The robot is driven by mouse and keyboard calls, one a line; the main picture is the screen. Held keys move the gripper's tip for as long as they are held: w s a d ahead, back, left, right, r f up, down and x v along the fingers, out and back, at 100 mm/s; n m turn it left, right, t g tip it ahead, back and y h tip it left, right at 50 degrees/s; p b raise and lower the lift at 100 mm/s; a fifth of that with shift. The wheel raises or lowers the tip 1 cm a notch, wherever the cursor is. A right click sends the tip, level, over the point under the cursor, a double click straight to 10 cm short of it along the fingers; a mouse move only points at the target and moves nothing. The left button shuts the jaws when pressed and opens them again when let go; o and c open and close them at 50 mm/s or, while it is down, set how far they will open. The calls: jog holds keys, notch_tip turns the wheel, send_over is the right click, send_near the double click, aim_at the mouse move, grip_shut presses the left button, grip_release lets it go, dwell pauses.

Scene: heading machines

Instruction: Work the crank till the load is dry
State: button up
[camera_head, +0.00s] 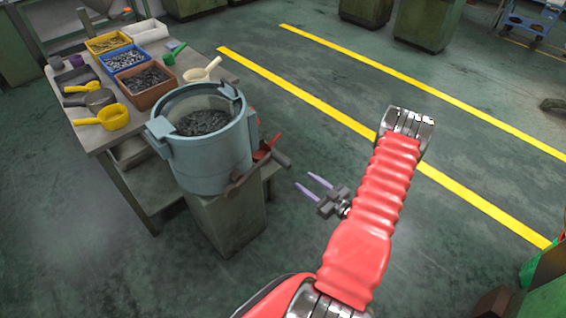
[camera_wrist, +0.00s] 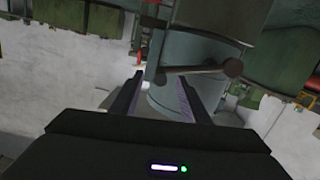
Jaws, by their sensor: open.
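The crank (camera_head: 261,171) sticks out from the front right of a blue-grey drum (camera_head: 215,163). It has a rusty arm and a dark cylindrical handle at its right end. The drum stands on a green pedestal, and a dark load of small metal parts (camera_head: 203,122) lies inside it. My gripper (camera_head: 313,187) is open and empty, to the right of the crank handle and apart from it. In the wrist view the crank (camera_wrist: 203,70) lies ahead, with its round knob toward the right, beyond my open fingers (camera_wrist: 160,98).
A workbench (camera_head: 92,134) behind and left of the drum holds several bins of parts (camera_head: 145,80) and scoops (camera_head: 113,117). A red part (camera_head: 266,147) sits on the drum's right side near the crank.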

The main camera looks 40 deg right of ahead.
aim_at(283, 162)
jog(key=shift+s+a+r+t, duration=0.15)
jog(key=shift+r+t, duration=0.15)
jog(key=shift+r, duration=0.05)
jog(key=shift+s+a+r+t, duration=0.15)
jog(key=shift+r+t, duration=0.15)
jog(key=shift+r, duration=0.05)
jog(key=w, duration=1.3)
jog(key=shift+w+a, duration=0.2)
jog(key=shift+w, duration=0.2)
jog(key=shift+c, duration=0.2)
grip_shut()
jog(key=shift+d, duration=0.1)
